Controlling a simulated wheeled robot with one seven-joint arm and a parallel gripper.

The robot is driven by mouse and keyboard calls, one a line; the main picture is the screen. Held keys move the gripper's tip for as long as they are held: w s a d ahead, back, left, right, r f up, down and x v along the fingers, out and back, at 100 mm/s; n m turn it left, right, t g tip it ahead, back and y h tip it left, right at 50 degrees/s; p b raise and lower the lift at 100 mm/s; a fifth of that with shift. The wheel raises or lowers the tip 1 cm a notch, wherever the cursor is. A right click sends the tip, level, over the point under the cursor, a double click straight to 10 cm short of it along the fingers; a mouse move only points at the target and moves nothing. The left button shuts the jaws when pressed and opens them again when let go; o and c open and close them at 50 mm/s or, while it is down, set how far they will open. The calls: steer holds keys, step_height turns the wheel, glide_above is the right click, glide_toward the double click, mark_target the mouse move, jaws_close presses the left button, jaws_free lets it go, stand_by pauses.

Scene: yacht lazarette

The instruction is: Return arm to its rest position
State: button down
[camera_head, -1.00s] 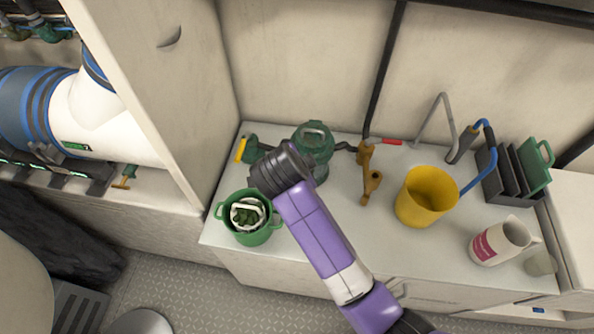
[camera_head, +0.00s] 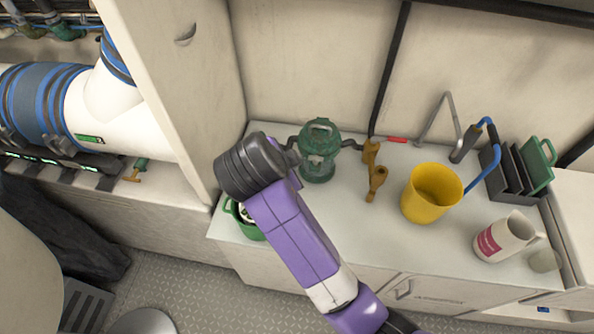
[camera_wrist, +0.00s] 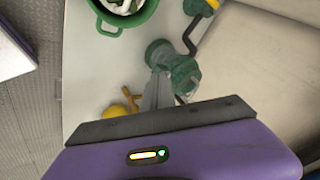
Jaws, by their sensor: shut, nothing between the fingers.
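My arm reaches from the bottom of the head view up and left over the white counter (camera_head: 340,232). Its purple link ends in a black wrist part, raised in front of the counter's left end. In the head view the fingers are hidden. In the wrist view my gripper (camera_wrist: 158,72) shows as narrow grey fingers, shut and empty. They point toward the green lantern (camera_head: 319,150), which also shows in the wrist view (camera_wrist: 183,72). I cannot tell the gap between them.
A green pot (camera_head: 240,220) with white contents is mostly behind my arm. A tall pale panel (camera_head: 180,90) bounds the left. Floor (camera_head: 190,285) is below.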

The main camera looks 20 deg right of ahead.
steer(key=shift+s+a+r, duration=0.15)
steer(key=shift+a+r, duration=0.15)
steer(key=shift+r, duration=0.2)
steer(key=w+a+r+n+t+y, duration=0.35)
steer(key=w+r+n+t, duration=0.2)
steer(key=n, duration=0.25)
steer(key=s+d+f+n+t, duration=0.1)
steer(key=s+d+n, duration=0.2)
steer(key=s, duration=1)
steer(key=s+d+f+n+t, duration=0.1)
steer(key=s+d+n, duration=0.2)
steer(key=s, duration=1.1)
steer(key=s+d+n+t+y, duration=0.1)
steer(key=s+d+n, duration=0.2)
steer(key=s, duration=1.1)
steer(key=shift+d+f+t, duration=0.35)
steer(key=shift+f, duration=0.05)
